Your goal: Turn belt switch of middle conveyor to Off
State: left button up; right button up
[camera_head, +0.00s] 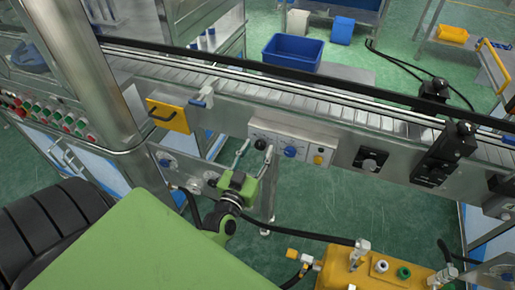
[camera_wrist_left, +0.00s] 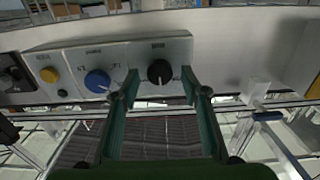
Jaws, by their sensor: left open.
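A pale control box (camera_head: 305,143) is on the side of the conveyor (camera_head: 300,95). It has a black rotary knob (camera_head: 260,144), a blue knob (camera_head: 290,151) and a yellow button (camera_head: 318,159). In the left wrist view the black knob (camera_wrist_left: 160,72) has a white pointer line aimed downward; the blue knob (camera_wrist_left: 97,80) is to its left. Small labels are too blurred to read. My left gripper (camera_head: 256,150) is open, with its fingers toward the box. In the left wrist view its fingertips (camera_wrist_left: 157,82) flank the black knob; contact cannot be told. My right gripper is not in view.
A yellow plate with a handle (camera_head: 168,116) is left of the box. Another black knob (camera_head: 370,161) and a black device (camera_head: 445,155) are to the right. A yellow machine (camera_head: 355,275) stands in front. A blue bin (camera_head: 293,52) is behind the conveyor.

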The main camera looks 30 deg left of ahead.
pick_arm(q)
jog(key=shift+w+a, duration=0.1)
jog(key=shift+w, duration=0.15)
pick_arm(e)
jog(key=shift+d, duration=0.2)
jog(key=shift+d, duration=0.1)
pick_arm(q)
jog(key=c, duration=1.1)
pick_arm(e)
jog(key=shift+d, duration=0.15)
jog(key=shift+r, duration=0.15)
pick_arm(q)
jog(key=n+p, duration=0.1)
jog(key=n, duration=0.2)
jog(key=shift+r+n, duration=0.1)
jog(key=shift+n, duration=0.3)
jog(key=n+p, duration=0.1)
jog(key=n, duration=0.3)
jog(key=shift+a+n, duration=0.1)
jog(key=shift+n, duration=0.9)
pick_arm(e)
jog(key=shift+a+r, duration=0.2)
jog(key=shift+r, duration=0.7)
